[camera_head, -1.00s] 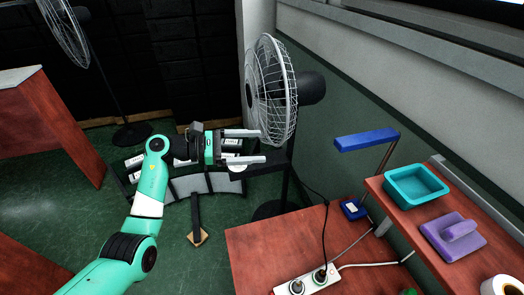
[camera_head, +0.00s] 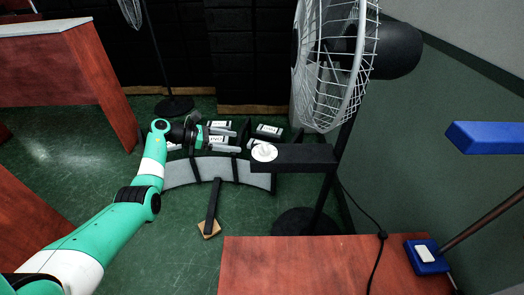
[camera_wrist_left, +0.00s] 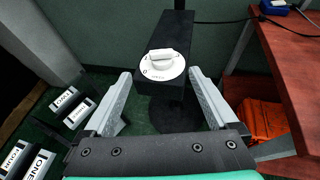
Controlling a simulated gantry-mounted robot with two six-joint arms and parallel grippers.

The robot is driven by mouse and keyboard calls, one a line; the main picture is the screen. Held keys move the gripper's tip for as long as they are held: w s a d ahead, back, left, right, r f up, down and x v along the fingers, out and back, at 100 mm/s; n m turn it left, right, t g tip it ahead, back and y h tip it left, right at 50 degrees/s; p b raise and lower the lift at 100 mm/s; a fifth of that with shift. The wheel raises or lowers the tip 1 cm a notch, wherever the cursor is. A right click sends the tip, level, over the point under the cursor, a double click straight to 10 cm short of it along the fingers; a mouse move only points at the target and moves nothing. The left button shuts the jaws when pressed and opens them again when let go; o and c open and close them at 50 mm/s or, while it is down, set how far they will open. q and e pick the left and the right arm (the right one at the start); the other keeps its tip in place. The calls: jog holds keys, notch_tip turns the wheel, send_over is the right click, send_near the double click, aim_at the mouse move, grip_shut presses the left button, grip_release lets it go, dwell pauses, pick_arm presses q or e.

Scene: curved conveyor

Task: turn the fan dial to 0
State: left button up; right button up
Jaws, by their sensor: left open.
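The fan dial (camera_head: 264,152) is a white round plate with a raised knob, on top of the black box arm (camera_head: 305,157) of the standing fan (camera_head: 335,65). My left gripper (camera_head: 238,137) is open and empty, just left of the dial in the head view. In the left wrist view, the dial (camera_wrist_left: 150,72) shows beyond and between the spread fingers of my gripper (camera_wrist_left: 160,75). The knob's grip bar lies roughly sideways there. The numbers around it are too small to read. My right gripper is not in view.
A wooden table (camera_head: 300,265) stands at the front right, with a blue switch base (camera_head: 427,255). An orange item (camera_wrist_left: 262,120) lies under the table.

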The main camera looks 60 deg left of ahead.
aim_at(265, 146)
pick_arm(q)
jog(key=b+x, duration=0.6)
jog(key=x, duration=0.5)
jog(key=shift+d+f, duration=0.15)
jog(key=shift+w+d, duration=0.1)
jog(key=shift+w, duration=0.25)
